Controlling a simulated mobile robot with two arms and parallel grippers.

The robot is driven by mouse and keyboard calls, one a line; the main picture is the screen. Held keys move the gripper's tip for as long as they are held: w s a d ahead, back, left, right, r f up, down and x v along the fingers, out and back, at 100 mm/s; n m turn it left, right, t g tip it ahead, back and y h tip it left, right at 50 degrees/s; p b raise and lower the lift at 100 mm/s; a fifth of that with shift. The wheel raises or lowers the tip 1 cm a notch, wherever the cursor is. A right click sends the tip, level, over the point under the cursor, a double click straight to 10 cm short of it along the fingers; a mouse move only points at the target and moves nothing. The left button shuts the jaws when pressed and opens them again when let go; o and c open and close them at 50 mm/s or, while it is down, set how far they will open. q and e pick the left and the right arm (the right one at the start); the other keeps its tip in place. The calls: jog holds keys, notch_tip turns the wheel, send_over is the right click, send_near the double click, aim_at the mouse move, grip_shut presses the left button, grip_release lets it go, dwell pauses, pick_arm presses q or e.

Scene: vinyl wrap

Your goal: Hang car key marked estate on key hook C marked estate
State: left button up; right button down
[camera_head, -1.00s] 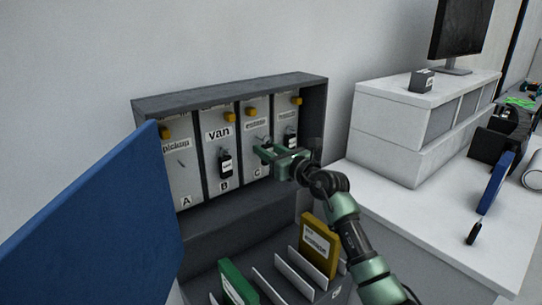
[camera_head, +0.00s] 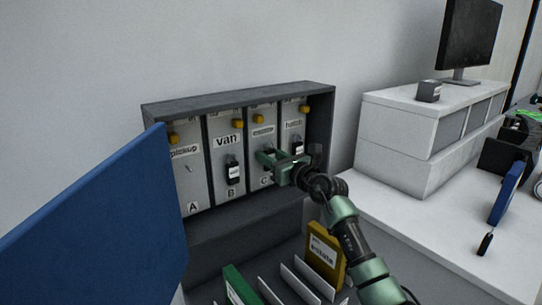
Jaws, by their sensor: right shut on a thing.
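The key cabinet (camera_head: 320,120) is an open dark box against the wall with a row of grey hook panels. Panel C (camera_head: 263,112), third from the left, has a yellow tab at its top and a label too small to read surely. My right gripper (camera_head: 266,160) is in front of panel C, its green fingers near the panel's middle. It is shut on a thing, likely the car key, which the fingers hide. Whether that key touches the hook cannot be told. My left gripper is out of view.
A black key hangs on the van panel B (camera_head: 233,170), and another in the rightmost panel (camera_head: 297,145). Panel A (camera_head: 186,168) shows no key. A blue panel (camera_head: 100,220) blocks the lower left. A dark key (camera_head: 485,244) lies on the white counter (camera_head: 440,225). A yellow estate folder (camera_head: 324,252) stands below.

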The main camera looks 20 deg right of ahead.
jog(key=shift+f, duration=0.25)
